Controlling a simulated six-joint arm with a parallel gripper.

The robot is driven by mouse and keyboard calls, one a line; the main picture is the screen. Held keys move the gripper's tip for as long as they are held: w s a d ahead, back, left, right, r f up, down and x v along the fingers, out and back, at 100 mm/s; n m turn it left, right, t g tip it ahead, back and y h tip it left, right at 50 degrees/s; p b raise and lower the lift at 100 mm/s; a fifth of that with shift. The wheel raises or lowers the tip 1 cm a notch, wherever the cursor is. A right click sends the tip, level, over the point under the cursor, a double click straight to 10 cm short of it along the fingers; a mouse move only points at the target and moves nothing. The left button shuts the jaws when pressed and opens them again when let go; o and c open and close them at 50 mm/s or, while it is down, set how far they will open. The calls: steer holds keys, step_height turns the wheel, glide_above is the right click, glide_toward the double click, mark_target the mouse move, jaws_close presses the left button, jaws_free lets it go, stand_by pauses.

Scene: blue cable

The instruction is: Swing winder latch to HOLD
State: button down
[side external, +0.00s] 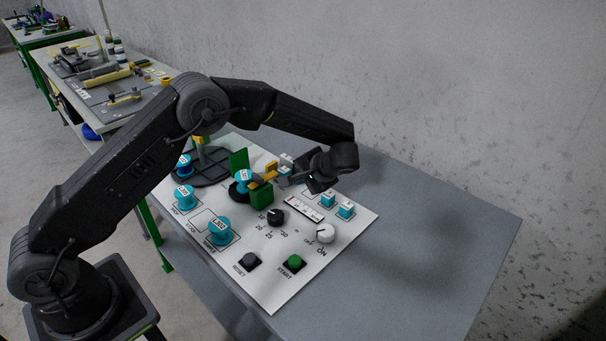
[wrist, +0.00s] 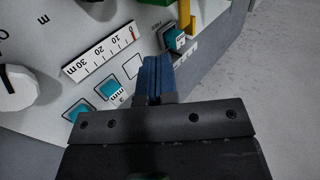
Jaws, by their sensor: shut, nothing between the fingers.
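The winder, with green upright plates (side external: 239,160) around a labelled teal spool (side external: 243,176), stands on the white panel (side external: 290,285). A yellow bar (side external: 264,178) lies across its right side and may be the latch; its setting is not readable. My gripper (side external: 284,181) is low over the panel, just right of the winder. In the wrist view its blue fingers (wrist: 154,75) are pressed together and hold nothing. A yellow piece (wrist: 185,28) and a labelled teal block (wrist: 173,40) are beyond and right of the fingertips. I cannot tell whether the fingers touch anything.
A white knob (side external: 326,233), a black knob (side external: 277,217) and green START button (side external: 295,262) are on the panel. Teal labelled spools (side external: 219,231) stand at its left. A 0–30 m scale (wrist: 100,52) lies left of the fingers. The grey tabletop (side external: 440,225) right is clear.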

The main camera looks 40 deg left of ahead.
mark_target(274, 176)
steer(key=x, duration=0.5)
steer(key=shift+a+f, duration=0.25)
steer(key=a, duration=0.3)
steer(key=shift+a, duration=0.55)
steer(key=shift+w+a+n+g, duration=0.3)
steer(key=shift+a+n+g, duration=0.1)
steer(key=shift+n+g, duration=0.5)
